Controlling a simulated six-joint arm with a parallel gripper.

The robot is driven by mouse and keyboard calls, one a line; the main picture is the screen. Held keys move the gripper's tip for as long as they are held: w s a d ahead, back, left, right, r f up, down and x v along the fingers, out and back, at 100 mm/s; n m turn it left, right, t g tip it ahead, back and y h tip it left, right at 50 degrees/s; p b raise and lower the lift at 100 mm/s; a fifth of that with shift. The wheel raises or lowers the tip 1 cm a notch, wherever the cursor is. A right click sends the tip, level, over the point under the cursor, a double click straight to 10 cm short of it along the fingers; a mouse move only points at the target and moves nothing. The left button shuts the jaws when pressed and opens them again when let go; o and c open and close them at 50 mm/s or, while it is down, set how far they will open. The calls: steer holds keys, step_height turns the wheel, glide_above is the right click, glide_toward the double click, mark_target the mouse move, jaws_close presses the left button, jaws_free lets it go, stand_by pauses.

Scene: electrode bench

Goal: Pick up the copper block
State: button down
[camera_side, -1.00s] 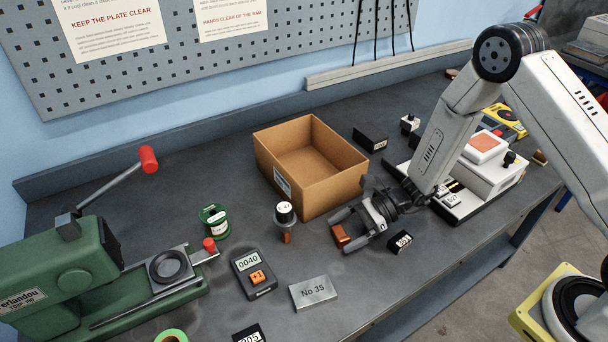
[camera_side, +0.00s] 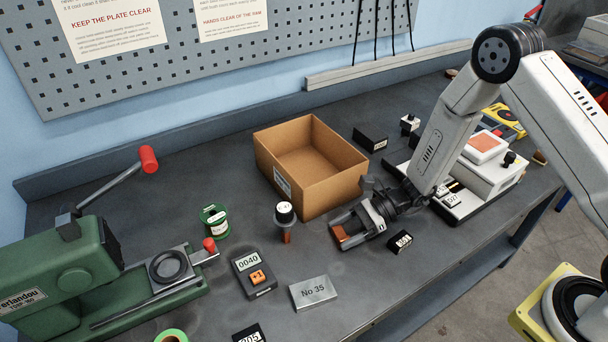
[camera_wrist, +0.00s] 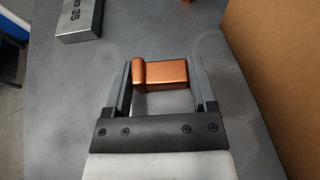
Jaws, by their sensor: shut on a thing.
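The copper block (camera_wrist: 163,71) lies between the two dark fingers of my gripper (camera_wrist: 161,75) in the wrist view. It is a shiny orange-brown piece with a raised lip at its left end. In the side view my gripper (camera_side: 350,234) is low at the bench top, in front of the open cardboard box, and is shut on the copper block (camera_side: 340,233). The block is partly hidden by the fingers there. I cannot tell any gap between the block and the bench.
The cardboard box (camera_side: 325,192) stands just behind my gripper. A grey block marked No 35 (camera_side: 313,293), a 0040 meter (camera_side: 252,275) and a green press (camera_side: 60,265) stand further left. A black 551 tag (camera_side: 400,242) is close right.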

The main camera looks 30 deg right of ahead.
steer(key=shift+r, duration=0.1)
steer(key=shift+r, duration=1)
steer(key=s+d+r, duration=0.3)
steer(key=s+r, duration=0.7)
steer(key=s, duration=0.3)
steer(key=shift+s+d+r, duration=0.2)
steer(key=shift+d+r, duration=0.2)
steer(key=shift+w, duration=0.1)
